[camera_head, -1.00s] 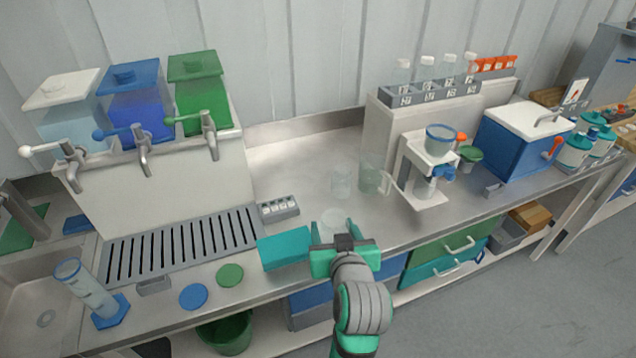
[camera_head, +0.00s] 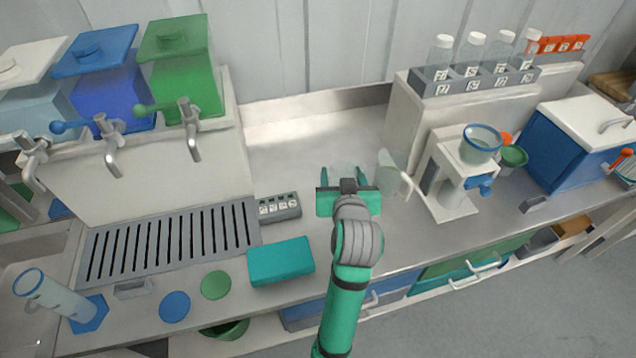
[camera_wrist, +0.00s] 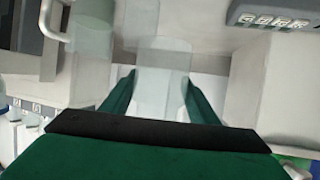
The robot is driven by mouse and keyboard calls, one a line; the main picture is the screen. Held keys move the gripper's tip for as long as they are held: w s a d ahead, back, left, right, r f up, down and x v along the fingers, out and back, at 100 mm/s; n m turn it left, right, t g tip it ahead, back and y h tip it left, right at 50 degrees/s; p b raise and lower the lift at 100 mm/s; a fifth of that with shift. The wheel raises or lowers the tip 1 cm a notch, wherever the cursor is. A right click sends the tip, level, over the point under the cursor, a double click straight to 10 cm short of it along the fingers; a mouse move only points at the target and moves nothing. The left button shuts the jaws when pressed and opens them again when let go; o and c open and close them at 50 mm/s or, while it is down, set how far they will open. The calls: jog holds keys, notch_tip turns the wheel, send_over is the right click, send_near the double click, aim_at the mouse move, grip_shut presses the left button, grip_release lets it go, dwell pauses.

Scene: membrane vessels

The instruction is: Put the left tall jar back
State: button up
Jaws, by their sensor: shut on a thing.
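My gripper (camera_head: 357,174) is over the middle of the steel counter, its fingers pointing away from me. It is shut on a clear, open jar (camera_wrist: 165,85), which shows between the fingers in the wrist view. In the head view the jar is faint and largely hidden behind my gripper. A second clear vessel (camera_wrist: 135,18) is close to the held jar in the wrist view; whether they touch I cannot tell. A clear pitcher with a white handle (camera_head: 390,174) stands just right of my gripper. I cannot tell whether the held jar touches the counter.
A white filter stand (camera_head: 452,185) is right of the pitcher. A rack of capped bottles (camera_head: 470,78) sits on the ledge behind. A labelled grey block (camera_head: 278,207) and a teal box (camera_head: 281,261) lie to the left. The counter's back (camera_head: 300,150) is clear.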

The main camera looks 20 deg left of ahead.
aim_at(330, 172)
jog(key=a, duration=0.1)
jog(key=w+a+f, duration=0.1)
jog(key=w+a, duration=0.1)
jog(key=shift+a+f, duration=0.2)
jog(key=shift+f, duration=0.2)
jog(key=a+f, duration=0.1)
jog(key=w+a+f, duration=0.1)
jog(key=f, duration=0.1)
jog(key=w+a+f, duration=0.1)
jog(key=f, duration=0.1)
jog(key=shift+w+a+f, duration=0.2)
jog(key=shift+w+a, duration=0.05)
jog(key=shift+a, duration=0.15)
jog(key=shift+w+a+f, duration=0.1)
jog(key=shift+a+f, duration=0.05)
jog(key=shift+f, duration=0.75)
jog(key=shift+w+a+f, duration=0.1)
jog(key=shift+f, duration=0.8)
jog(key=shift+f, duration=0.2)
jog(key=o, duration=1.1)
jog(key=shift+r, duration=0.15)
jog(key=v, duration=1.2)
